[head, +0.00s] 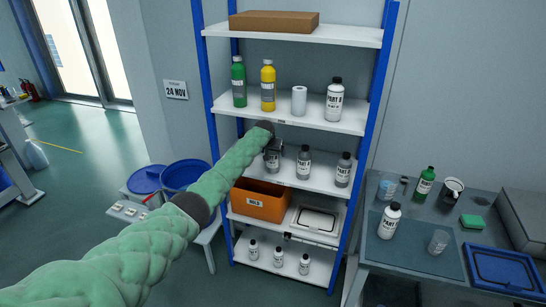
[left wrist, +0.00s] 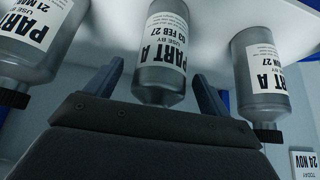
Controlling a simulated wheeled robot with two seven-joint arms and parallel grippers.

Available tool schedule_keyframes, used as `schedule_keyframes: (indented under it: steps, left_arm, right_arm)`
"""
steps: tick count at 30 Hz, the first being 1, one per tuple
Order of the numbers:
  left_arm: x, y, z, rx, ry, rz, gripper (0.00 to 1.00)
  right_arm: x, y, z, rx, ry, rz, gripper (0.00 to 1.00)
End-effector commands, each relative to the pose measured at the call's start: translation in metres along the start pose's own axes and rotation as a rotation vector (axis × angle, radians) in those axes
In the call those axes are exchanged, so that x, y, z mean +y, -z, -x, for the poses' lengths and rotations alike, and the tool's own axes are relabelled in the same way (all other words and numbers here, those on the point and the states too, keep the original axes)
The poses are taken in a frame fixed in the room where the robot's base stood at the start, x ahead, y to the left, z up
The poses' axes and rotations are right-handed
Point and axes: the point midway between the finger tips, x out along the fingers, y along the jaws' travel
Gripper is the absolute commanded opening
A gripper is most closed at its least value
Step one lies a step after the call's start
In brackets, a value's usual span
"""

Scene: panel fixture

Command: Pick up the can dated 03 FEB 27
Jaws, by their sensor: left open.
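Three grey cans with white labels stand on the middle shelf. In the left wrist view, which is upside down, the middle can (left wrist: 160,75) reads "PART A, USE BY 03 FEB 27". I take it to be the middle can (head: 303,162) in the head view. My left gripper (head: 274,150) is open in front of the shelf, overlapping the left can (head: 271,163). In the wrist view the dated can appears between its two fingers, its cap end hidden by the gripper body; I cannot tell how deep it sits. My right gripper is out of view.
Neighbouring cans (left wrist: 30,45) (left wrist: 260,75) stand close on both sides; one reads 21 with a month cut off. The shelf above (head: 290,113) holds bottles. An orange bin (head: 260,201) sits below. A wall sign (head: 176,90) reads 24 NOV.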

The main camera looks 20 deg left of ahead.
Motion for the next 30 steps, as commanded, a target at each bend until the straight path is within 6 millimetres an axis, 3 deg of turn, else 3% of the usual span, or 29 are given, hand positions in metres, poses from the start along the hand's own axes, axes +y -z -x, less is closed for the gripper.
schedule_keyframes:
  steps: [12, 22, 30]
  left_arm:
    - [-0.0008, -0.001, -0.0077, -0.001, 0.001, 0.0, 0.82]
    - [-0.0007, 0.0001, -0.0067, 0.001, 0.001, 0.0, 0.19]
    - [-0.0008, 0.0002, -0.0065, 0.001, 0.001, 0.0, 0.19]
  right_arm:
    - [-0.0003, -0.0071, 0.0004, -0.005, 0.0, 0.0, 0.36]
    - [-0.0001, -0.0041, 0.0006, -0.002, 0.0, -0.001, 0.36]
    - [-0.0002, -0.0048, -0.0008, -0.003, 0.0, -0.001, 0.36]
